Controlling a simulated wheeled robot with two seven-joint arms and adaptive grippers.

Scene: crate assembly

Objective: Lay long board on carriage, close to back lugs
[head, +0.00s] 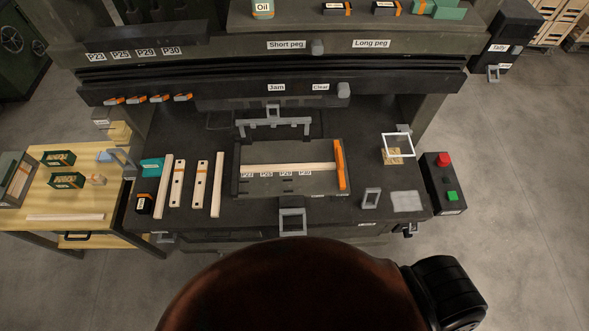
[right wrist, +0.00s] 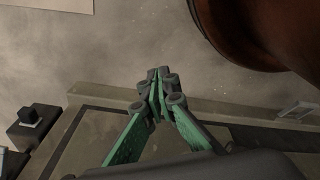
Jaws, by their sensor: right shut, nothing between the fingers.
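The carriage (head: 262,153) is a dark tray in the middle of the workbench. A pale long board (head: 290,167) lies across it from left to right, just behind a row of small labels; its right end meets an orange bar (head: 339,165). The back lugs cannot be told apart clearly at the tray's far edge. Two more pale long boards (head: 163,187) (head: 217,185) lie lengthwise left of the carriage. My right gripper (right wrist: 160,76) shows in the right wrist view, its green fingers closed together and empty, away from the boards. My left gripper is out of view.
Two shorter boards with holes (head: 178,184) (head: 201,184) lie between the long ones. A grey bracket (head: 272,124) stands behind the carriage. A button box (head: 443,182) is at the right. A wooden side table (head: 85,195) holds green boxes and another pale strip.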

